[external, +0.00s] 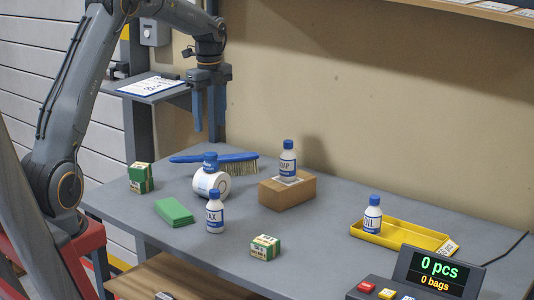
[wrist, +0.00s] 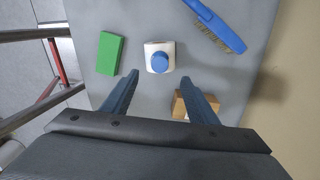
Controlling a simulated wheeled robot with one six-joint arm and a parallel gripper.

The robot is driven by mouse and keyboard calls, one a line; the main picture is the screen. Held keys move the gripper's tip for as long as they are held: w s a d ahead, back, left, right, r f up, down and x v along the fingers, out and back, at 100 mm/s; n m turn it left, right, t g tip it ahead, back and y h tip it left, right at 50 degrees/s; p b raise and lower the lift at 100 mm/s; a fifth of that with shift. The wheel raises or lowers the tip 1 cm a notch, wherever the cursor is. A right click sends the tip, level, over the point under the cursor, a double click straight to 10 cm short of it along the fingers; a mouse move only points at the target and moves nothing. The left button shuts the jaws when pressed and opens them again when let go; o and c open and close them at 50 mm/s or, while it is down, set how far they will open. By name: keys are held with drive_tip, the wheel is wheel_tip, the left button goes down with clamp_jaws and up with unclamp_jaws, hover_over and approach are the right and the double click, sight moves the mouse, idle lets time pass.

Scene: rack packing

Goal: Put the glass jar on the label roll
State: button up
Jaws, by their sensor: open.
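A small blue-lidded jar (external: 210,161), which I take to be the glass jar, appears to stand upright on top of the white label roll (external: 226,186). The roll lies on its side on the grey table, with its round end showing. In the wrist view the round blue lid (wrist: 159,62) overlaps the roll (wrist: 151,48). My gripper (external: 209,128) hangs above the jar, pointing down, apart from it. Its two fingers are spread with nothing between them. In the wrist view the gripper (wrist: 160,78) straddles the line just below the jar.
A blue brush (external: 215,158) lies close behind the roll. The WAX bottle (external: 215,215) and green pad (external: 174,212) are in front. A cardboard box (external: 288,193) carries the SOAP bottle (external: 288,160). The OIL bottle (external: 372,215) is at the yellow tray (external: 415,236).

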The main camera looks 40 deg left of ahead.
drive_tip(key=s+d+f+n, duration=0.3)
drive_tip(key=s+n, duration=0.3)
drive_tip(key=s, duration=0.4)
drive_tip(key=s+d+f+n, duration=0.4)
drive_tip(key=s+n, duration=0.3)
drive_tip(key=s, duration=0.3)
drive_tip(key=s+d+f+n, duration=0.4)
drive_tip(key=s+d+n, duration=0.1)
drive_tip(key=s, duration=0.6)
drive_tip(key=shift+f+n+t, duration=0.25)
drive_tip(key=shift+n+t, duration=0.05)
drive_tip(key=shift+n, duration=0.6)
drive_tip(key=shift+a, duration=0.1)
